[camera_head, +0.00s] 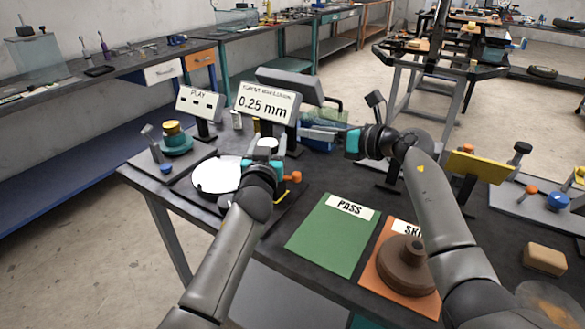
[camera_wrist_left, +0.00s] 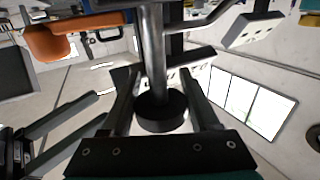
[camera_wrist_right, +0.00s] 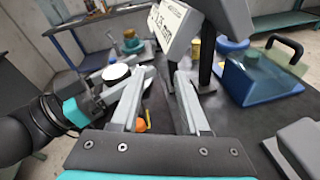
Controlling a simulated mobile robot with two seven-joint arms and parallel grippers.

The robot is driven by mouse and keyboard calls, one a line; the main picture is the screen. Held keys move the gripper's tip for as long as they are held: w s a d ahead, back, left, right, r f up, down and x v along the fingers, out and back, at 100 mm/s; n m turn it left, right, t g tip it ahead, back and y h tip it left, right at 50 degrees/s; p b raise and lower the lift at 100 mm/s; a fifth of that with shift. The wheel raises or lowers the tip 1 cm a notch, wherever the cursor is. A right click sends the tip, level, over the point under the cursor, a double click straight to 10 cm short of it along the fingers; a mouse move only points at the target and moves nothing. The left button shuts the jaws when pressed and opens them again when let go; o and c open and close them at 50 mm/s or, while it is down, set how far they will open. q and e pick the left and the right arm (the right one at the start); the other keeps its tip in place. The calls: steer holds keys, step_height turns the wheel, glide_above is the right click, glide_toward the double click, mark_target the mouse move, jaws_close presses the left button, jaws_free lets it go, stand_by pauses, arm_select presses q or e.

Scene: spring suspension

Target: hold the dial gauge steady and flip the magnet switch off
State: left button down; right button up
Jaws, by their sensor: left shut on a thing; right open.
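My left gripper (camera_head: 268,148) is shut at the left-centre of the bench. In the left wrist view, its fingers close on a dark round piece (camera_wrist_left: 160,112) on a steel post, seemingly part of the dial gauge; the gauge face is not visible. An orange knob (camera_head: 293,177), perhaps the magnet switch, is low to the right of the left gripper. It also shows in the left wrist view (camera_wrist_left: 62,43) and the right wrist view (camera_wrist_right: 140,125). My right gripper (camera_head: 318,133) is open and empty, above and behind the knob, its fingers pointing left.
A display reading 0.25 mm (camera_head: 266,104) stands just behind the grippers, with a PLAY panel (camera_head: 199,103) to its left. A white disc (camera_head: 214,175) lies left. A green PASS mat (camera_head: 333,238) is clear; a brown round part (camera_head: 408,264) sits on an orange mat (camera_head: 376,277).

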steer(key=a+r+n+g, duration=0.2)
steer(key=n+g+h, duration=0.7)
steer(key=g, duration=0.1)
glide_toward(288, 177)
steer(key=x, duration=0.7)
steer(key=shift+f, duration=0.1)
jaws_close()
stand_by(0.3)
